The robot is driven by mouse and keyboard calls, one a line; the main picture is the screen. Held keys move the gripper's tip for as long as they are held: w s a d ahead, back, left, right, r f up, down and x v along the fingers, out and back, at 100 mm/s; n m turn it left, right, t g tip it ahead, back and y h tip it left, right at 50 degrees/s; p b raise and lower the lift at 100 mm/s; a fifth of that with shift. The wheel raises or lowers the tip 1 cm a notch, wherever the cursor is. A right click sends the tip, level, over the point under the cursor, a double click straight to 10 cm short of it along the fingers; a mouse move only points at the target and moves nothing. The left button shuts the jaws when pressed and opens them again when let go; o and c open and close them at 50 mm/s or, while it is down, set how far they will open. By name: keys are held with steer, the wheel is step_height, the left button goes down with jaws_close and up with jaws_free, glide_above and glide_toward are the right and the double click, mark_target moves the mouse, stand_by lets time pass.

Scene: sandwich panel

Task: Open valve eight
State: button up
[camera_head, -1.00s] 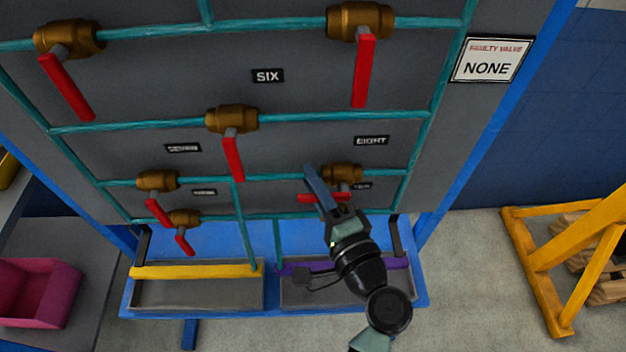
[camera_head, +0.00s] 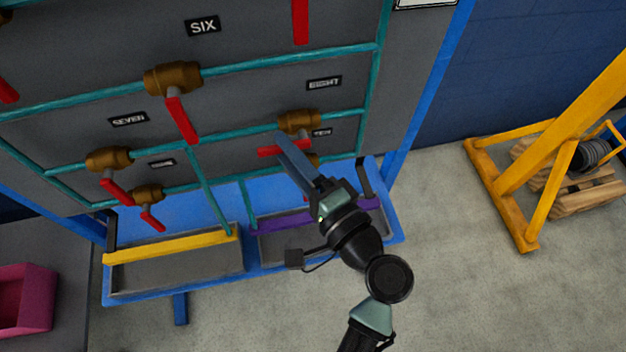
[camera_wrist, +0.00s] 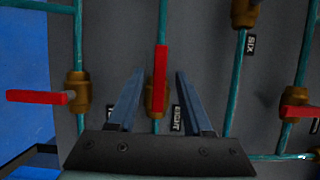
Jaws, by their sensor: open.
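The EIGHT label (camera_head: 323,82) sits on the grey panel above a brass valve (camera_head: 300,121). This valve's red handle (camera_head: 268,151) lies sideways, along its teal pipe. In the wrist view the same valve (camera_wrist: 157,97) is in the middle, its red handle (camera_wrist: 160,60) running up along the pipe, with the EIGHT label (camera_wrist: 177,118) at its right. My gripper (camera_wrist: 160,75) is open, one blue finger on each side of the handle in the picture. In the head view my gripper (camera_head: 284,138) overlaps the handle; I cannot tell whether it touches.
The valve by TEN (camera_wrist: 77,90) is close, its red handle (camera_wrist: 38,97) sticking out left in the wrist view. Other brass valves (camera_head: 172,79) with red handles surround this. Below are a yellow-edged tray (camera_head: 170,247) and a purple-edged tray (camera_head: 300,222). A yellow frame (camera_head: 510,215) stands right.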

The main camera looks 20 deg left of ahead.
steer(key=v, duration=0.8)
steer(key=shift+b, duration=0.45)
